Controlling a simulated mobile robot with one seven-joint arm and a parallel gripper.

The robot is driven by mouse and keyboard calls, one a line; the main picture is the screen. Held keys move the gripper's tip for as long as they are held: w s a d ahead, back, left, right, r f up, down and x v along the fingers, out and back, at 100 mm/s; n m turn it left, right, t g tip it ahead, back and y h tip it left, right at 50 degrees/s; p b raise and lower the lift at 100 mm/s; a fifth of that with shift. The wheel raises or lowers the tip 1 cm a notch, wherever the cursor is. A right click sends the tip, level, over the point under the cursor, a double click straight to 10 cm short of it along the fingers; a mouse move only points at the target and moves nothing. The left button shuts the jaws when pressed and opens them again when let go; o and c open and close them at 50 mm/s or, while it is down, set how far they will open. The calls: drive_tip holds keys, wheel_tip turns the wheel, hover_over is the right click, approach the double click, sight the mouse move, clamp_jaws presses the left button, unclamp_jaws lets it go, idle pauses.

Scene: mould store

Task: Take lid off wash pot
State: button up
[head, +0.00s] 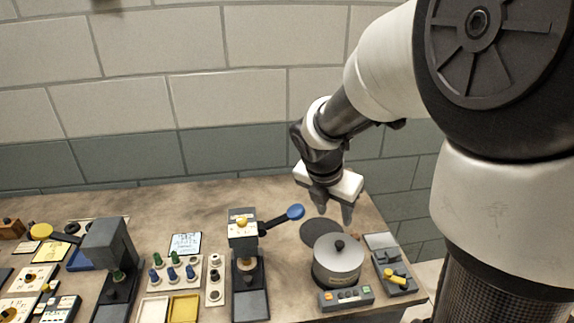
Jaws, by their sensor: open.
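The wash pot (336,274) is a round metal pot near the right end of the bench. Its grey lid (338,253) sits on top, with a black knob (339,244) at the middle. My gripper (334,213) is open and empty above and slightly behind the pot, fingers pointing down. It appears apart from the knob. A dark round disc (320,232) lies flat on the bench behind the pot, partly hidden by it.
A control box (346,297) stands in front of the pot, and a device with a yellow handle (394,275) to its right. Left is a press with a blue-ended lever (294,212). Small bottles (173,272), trays and panels crowd the left. The bench's back strip (200,205) is clear.

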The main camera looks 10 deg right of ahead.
sight(340, 243)
drive_tip(key=b+x, duration=0.2)
drive_tip(key=x, duration=1.4)
drive_tip(key=shift+f, duration=0.35)
clamp_jaws()
